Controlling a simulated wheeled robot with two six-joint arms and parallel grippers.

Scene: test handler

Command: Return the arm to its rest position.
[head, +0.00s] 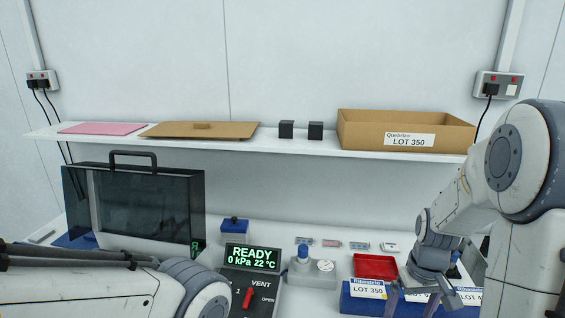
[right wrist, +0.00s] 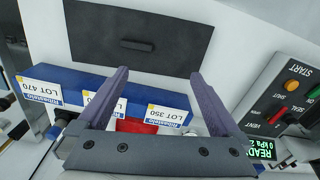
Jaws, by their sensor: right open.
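My right arm comes in from the right in the head view, bent downward. Its gripper (head: 415,297) is over the blue block with LOT labels (head: 352,305), partly cut off by the frame's lower edge. In the right wrist view the two purple-grey fingers (right wrist: 158,75) stand wide apart with nothing between their tips. The blue block (right wrist: 82,77) and part of the red tray (right wrist: 135,126) show behind the fingers. My left arm lies across the lower left of the head view. Its gripper is outside the frame.
A red tray (head: 375,266) stands close behind the right gripper. A console reading READY (head: 252,257) and a dark transparent chamber (head: 145,210) stand left. A shelf (head: 230,143) above carries an open carton (head: 360,133), a cardboard sheet (head: 180,131) and two black cubes.

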